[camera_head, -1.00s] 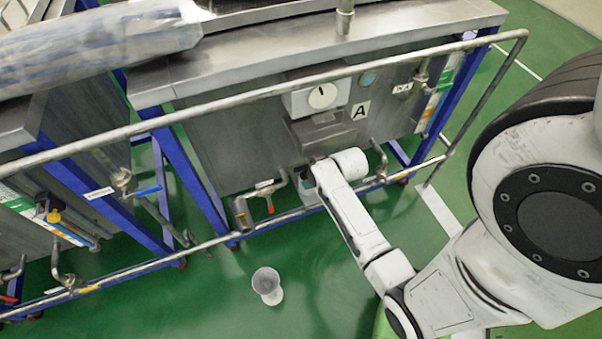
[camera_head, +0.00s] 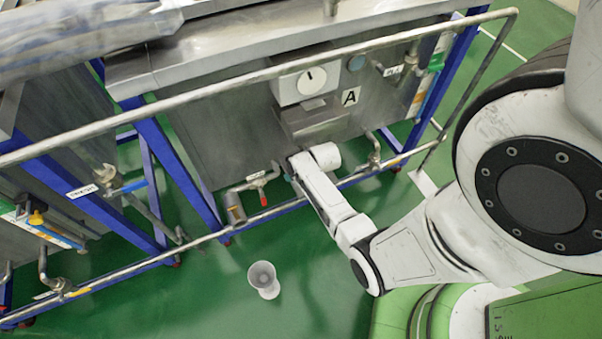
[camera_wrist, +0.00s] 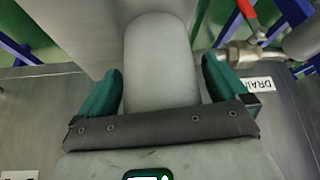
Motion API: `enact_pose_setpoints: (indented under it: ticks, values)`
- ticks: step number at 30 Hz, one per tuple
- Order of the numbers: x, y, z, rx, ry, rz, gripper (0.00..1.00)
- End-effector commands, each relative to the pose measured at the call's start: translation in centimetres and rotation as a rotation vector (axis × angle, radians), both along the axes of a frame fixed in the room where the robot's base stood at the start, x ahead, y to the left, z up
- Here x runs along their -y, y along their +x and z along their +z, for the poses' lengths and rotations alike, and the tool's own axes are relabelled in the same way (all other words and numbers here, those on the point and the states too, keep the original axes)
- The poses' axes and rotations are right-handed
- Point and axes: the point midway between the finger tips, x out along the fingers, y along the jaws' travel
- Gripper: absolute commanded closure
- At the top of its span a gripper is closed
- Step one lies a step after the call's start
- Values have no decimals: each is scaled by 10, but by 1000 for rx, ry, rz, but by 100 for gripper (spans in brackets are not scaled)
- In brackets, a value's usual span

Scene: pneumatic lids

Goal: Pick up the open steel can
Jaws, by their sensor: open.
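A pale grey open-topped vessel (camera_head: 263,279) stands on the green floor in the head view; it looks like the open can, though I cannot be sure it is steel. My gripper shows in the wrist view (camera_wrist: 162,88) with its two green fingers apart. A smooth pale grey rounded body (camera_wrist: 160,55) appears between the fingers; I cannot tell what it is or whether the fingers touch it.
A steel tank (camera_head: 225,145) on a blue frame stands ahead, with a long rail (camera_head: 180,115) across its front. A drain valve with a red handle (camera_head: 263,198) and a downward spout (camera_head: 234,208) are left of my arm. Open green floor surrounds the vessel.

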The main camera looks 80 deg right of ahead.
Motion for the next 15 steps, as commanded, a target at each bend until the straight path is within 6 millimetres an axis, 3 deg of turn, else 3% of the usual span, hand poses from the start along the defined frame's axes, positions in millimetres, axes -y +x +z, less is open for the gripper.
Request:
enact_pose_setpoints:
  ticks: [8, 15]
  values:
    - [1, 1, -2, 1, -1, 0, 0]
    - [1, 1, -2, 0, 0, 0, 22]
